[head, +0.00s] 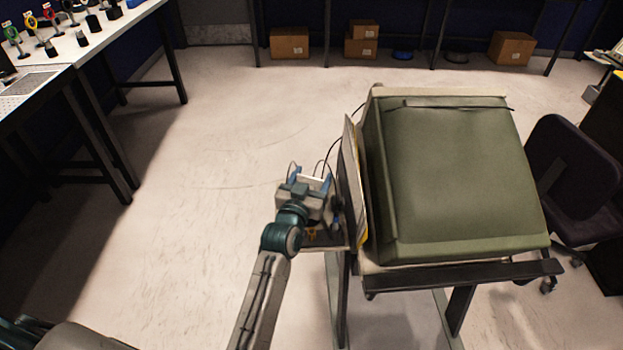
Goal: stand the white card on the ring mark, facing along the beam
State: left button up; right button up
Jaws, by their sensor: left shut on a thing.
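My left gripper (311,174) reaches to the left side of the green foam enclosure (455,170). Its two blue fingertips stand on either side of a thin white edge, which looks like the white card (313,178). The gripper is shut on it. Only a narrow strip of the card shows, so its tilt and whether it touches anything below cannot be told. The gripper body and wrist cover much of the small shelf (338,243) beside the enclosure. The ring mark and the beam cannot be made out. My right gripper is not in view.
A panel (351,185) stands upright along the enclosure's left side, close to my gripper. Dark cables loop beside it. A bench (92,42) with small mounted parts is at upper left, a chair (570,175) at right. The floor between bench and enclosure is clear.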

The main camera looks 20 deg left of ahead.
pick_arm(q)
jog(key=shift+f, duration=0.15)
jog(key=o, duration=1.5)
jog(key=shift+f, duration=0.15)
